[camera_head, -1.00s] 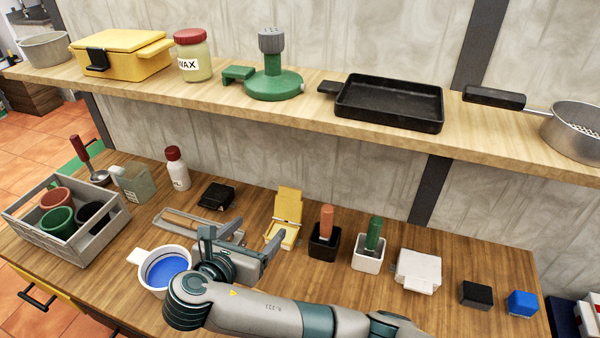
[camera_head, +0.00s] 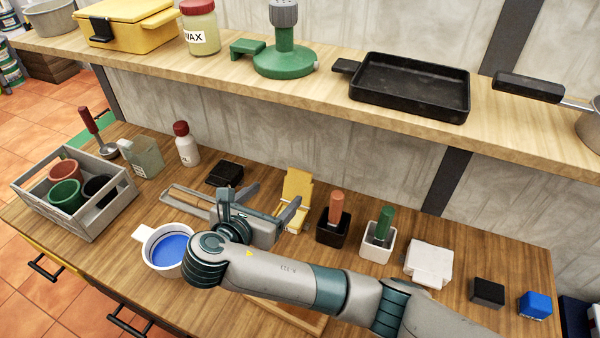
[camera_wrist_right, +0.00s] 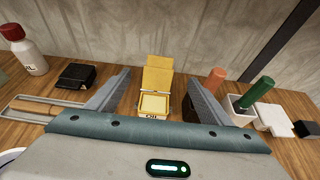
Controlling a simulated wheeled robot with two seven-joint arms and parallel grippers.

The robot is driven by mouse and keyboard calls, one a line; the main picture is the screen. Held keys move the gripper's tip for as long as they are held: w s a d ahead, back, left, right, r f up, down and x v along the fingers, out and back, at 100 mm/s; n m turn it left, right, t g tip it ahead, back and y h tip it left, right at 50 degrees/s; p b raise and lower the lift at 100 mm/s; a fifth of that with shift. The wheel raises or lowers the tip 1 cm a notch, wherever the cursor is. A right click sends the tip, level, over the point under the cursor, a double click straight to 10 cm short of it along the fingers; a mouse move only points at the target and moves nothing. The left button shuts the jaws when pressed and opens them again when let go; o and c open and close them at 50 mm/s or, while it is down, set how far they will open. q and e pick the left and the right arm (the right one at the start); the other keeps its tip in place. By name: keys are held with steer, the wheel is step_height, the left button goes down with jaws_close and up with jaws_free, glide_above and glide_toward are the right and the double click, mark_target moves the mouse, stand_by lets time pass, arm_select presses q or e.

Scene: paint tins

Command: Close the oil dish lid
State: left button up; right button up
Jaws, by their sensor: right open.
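The oil dish is a small yellow box (camera_head: 294,220) on the counter, with its hinged lid (camera_head: 297,185) standing open at the back. In the right wrist view the dish (camera_wrist_right: 154,104) is straight ahead between the fingers, with its raised lid (camera_wrist_right: 157,78) behind it and a dark label on its front. My right gripper (camera_head: 258,208) is open and empty, in front of the dish and to its left in the head view. Its right finger overlaps the dish's lower left there; I cannot tell whether they touch. My left gripper is not in view.
A white cup (camera_head: 160,262) is near my wrist. The shelf (camera_head: 320,92) hangs above.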

mark_target(299, 173)
steer(key=b+x, duration=0.1)
steer(key=x, duration=1.4)
steer(key=shift+s, duration=0.1)
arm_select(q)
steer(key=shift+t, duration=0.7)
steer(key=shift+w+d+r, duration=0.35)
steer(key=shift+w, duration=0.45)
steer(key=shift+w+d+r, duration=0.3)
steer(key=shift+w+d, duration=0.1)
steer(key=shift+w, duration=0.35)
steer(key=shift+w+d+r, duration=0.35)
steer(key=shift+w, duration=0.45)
arm_select(e)
steer(key=shift+x, duration=0.95)
steer(key=shift+f, duration=0.1)
steer(key=shift+c, duration=0.2)
steer(key=c, duration=1.5)
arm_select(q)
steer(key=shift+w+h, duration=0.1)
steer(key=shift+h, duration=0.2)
arm_select(e)
steer(key=shift+o, duration=0.2)
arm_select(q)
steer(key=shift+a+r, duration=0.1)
arm_select(e)
steer(key=shift+s, duration=0.1)
